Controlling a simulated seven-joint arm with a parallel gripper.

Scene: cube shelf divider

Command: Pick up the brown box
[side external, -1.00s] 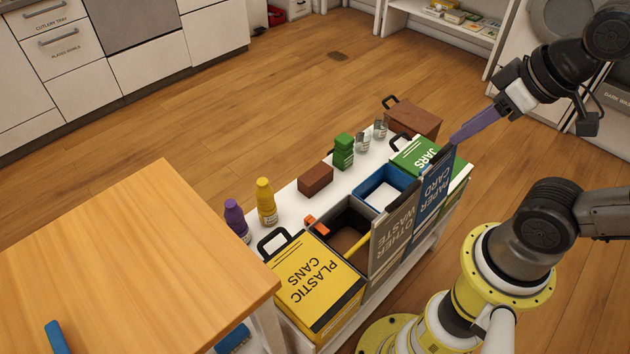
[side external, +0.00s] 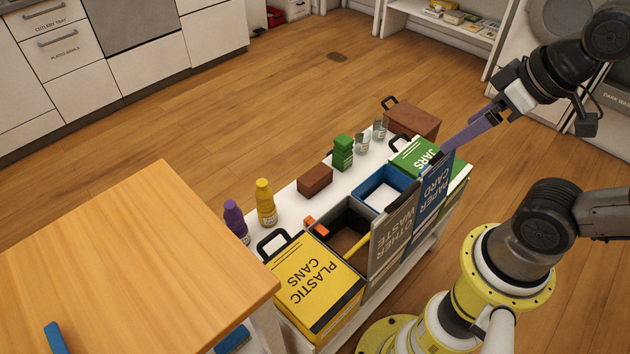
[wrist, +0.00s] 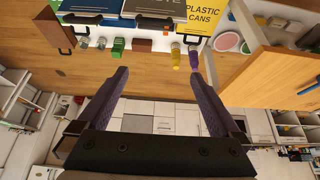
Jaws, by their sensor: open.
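A small brown box (side external: 314,180) lies on the white shelf top, between the yellow bottle (side external: 265,201) and the green container (side external: 343,152). It also shows in the wrist view (wrist: 142,45), above and left of the gap between my fingertips. A larger brown container with a black handle (side external: 412,118) stands at the far end, and shows at upper left in the wrist view (wrist: 53,30). My gripper (side external: 446,151) is above the far end of the bins, apart from the small box. Its purple fingers (wrist: 157,74) are spread and empty.
Bins line the shelf: yellow plastic cans (side external: 318,278), grey other waste (side external: 391,240), blue paper card (side external: 434,200) and green jars (side external: 414,155). Glass jars (side external: 362,144) and a purple bottle (side external: 234,218) share the shelf edge. A wooden table (side external: 130,260) is at left.

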